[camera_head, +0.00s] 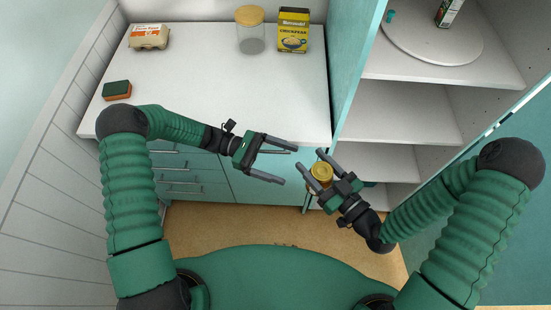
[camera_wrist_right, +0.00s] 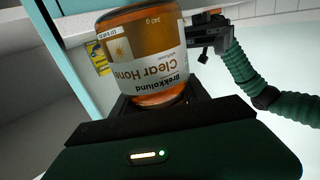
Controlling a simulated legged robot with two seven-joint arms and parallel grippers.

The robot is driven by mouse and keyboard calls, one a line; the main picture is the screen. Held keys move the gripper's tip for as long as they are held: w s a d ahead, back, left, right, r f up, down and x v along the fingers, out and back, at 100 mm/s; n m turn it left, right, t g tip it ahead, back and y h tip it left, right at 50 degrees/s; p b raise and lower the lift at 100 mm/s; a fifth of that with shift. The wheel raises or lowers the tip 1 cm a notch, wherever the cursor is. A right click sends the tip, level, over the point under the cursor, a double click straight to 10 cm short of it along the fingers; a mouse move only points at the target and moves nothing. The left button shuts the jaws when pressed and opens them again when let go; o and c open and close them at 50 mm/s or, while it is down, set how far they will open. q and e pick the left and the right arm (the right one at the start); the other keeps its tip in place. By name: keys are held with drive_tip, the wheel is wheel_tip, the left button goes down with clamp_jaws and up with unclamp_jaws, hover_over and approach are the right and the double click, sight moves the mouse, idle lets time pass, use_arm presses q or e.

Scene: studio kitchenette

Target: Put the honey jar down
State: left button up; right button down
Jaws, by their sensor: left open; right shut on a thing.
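The honey jar (camera_head: 321,173) is held in my right gripper (camera_head: 318,170), which is shut on it. In the head view it is in front of the counter's right front corner, with its gold lid upward. In the right wrist view the amber jar (camera_wrist_right: 145,55) with a white "Clear Honey" label fills the upper middle, and its text appears upside down. My left gripper (camera_head: 286,163) is open and empty, just left of the jar near the counter's front edge. It also shows behind the jar in the right wrist view (camera_wrist_right: 195,28).
The white counter (camera_head: 205,90) has a clear middle. At its back are an egg carton (camera_head: 149,36), a wooden-lidded glass jar (camera_head: 250,35) and a yellow chickpea box (camera_head: 293,30); a sponge (camera_head: 117,91) lies left. An open cabinet (camera_head: 405,110) with a turntable (camera_head: 430,35) stands right.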

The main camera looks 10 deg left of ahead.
sight(318, 174)
use_arm(q)
drive_tip(key=x, duration=1)
drive_tip(key=shift+d, duration=0.3)
use_arm(e)
drive_tip(key=shift+d, duration=0.1)
use_arm(q)
drive_tip(key=shift+c, duration=0.2)
drive_tip(key=shift+w+a, duration=0.1)
drive_tip(key=shift+w, duration=0.1)
clamp_jaws()
use_arm(e)
drive_tip(key=shift+s, duration=0.15)
drive_tip(key=c, duration=0.7)
unclamp_jaws()
drive_tip(key=shift+c, duration=0.2)
drive_tip(key=shift+o, duration=1.3)
use_arm(q)
drive_tip(key=shift+s, duration=0.1)
